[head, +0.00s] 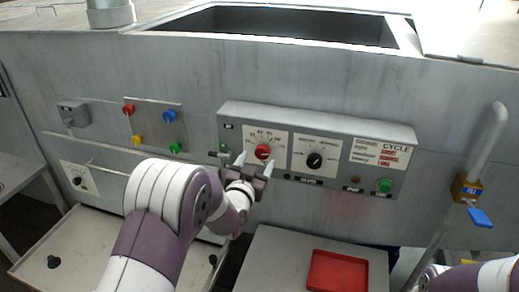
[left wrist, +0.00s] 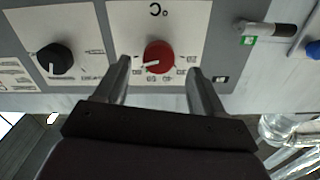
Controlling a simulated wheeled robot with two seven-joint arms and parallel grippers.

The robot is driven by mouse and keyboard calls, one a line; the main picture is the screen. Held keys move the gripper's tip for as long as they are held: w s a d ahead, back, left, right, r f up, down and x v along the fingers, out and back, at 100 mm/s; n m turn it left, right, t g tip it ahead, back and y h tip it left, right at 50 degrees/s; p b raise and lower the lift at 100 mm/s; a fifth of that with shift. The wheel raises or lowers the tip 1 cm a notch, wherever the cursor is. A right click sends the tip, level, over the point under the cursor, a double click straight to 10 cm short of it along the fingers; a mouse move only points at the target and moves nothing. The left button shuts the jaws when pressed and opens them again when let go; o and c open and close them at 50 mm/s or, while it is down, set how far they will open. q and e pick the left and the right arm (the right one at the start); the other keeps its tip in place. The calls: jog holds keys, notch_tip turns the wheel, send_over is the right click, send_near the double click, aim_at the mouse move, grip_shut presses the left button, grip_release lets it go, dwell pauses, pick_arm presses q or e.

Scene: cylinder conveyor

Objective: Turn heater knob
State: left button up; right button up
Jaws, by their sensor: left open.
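The control panel (head: 340,133) is a long grey box on the front of the machine. Its red knob (head: 263,152) sits on a white dial plate marked in degrees, with a black knob (head: 315,160) to its right. My left gripper (head: 254,166) is open in front of the red knob. In the left wrist view the red knob (left wrist: 158,57) with a white pointer lies between the two open fingers (left wrist: 160,75), with gaps on both sides. The black knob (left wrist: 55,60) is to the left there. Only part of my right arm shows at the bottom right; its gripper is out of view.
A green button (head: 385,186) is at the panel's right end. Several coloured buttons (head: 151,128) are on the left panel. A red tray (head: 337,270) lies on the grey surface below.

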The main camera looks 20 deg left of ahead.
aim_at(262, 154)
pick_arm(q)
jog(key=shift+w+r, duration=0.15)
jog(key=shift+w, duration=0.8)
jog(key=shift+w+d+p, duration=0.15)
jog(key=shift+w+p, duration=0.3)
jog(key=shift+w, duration=0.1)
jog(key=shift+w, duration=0.15)
